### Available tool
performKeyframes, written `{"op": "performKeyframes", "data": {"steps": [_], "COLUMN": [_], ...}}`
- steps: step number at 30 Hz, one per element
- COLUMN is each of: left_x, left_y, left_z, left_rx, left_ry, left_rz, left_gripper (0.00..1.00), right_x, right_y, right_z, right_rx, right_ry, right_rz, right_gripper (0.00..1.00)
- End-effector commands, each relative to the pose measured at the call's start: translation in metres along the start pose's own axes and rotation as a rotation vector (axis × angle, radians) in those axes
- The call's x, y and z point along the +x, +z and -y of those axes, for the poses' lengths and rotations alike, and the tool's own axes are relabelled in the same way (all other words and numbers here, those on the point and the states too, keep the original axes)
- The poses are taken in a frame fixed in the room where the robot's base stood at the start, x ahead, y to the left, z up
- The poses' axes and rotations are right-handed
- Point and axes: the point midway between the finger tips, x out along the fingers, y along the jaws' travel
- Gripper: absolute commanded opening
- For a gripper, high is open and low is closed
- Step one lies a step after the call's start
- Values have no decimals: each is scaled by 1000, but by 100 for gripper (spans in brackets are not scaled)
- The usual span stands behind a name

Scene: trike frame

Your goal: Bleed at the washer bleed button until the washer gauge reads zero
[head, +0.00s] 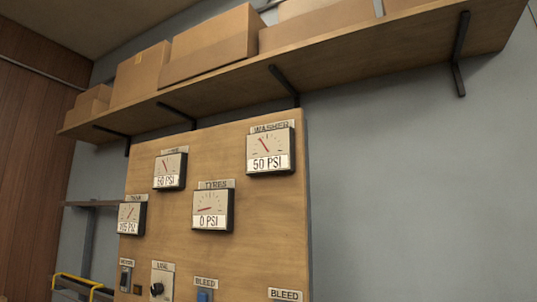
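The washer gauge (271,151) is at the upper right of a wooden panel (255,230). Its red needle points up and left, and its plate reads 50 PSI. A label reading BLEED (285,295) shows at the bottom edge, below the washer gauge; any button under it is out of frame. Another BLEED label (206,282) sits to its left, above a blue button (204,295) partly cut off by the frame's bottom. Neither of my grippers is in view.
The tyres gauge (213,210) reads 0 PSI. Another gauge (170,170) reads 50 PSI, and a third (131,216) stands lower left. A dial (160,287) is at the bottom. A bracketed shelf (345,66) with cardboard boxes (209,45) overhangs the panel. The right wall is bare.

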Motion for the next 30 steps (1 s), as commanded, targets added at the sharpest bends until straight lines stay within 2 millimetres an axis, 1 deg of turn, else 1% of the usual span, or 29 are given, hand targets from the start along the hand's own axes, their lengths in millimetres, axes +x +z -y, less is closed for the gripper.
{"op": "performKeyframes", "data": {"steps": [8,15,30], "left_x": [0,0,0], "left_y": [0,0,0], "left_z": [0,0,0], "left_rx": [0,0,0], "left_ry": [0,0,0], "left_rz": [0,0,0], "left_gripper": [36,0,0], "right_x": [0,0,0], "right_y": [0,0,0], "right_z": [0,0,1], "right_rx": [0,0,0], "right_ry": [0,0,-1], "right_rz": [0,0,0], "right_gripper": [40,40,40]}}
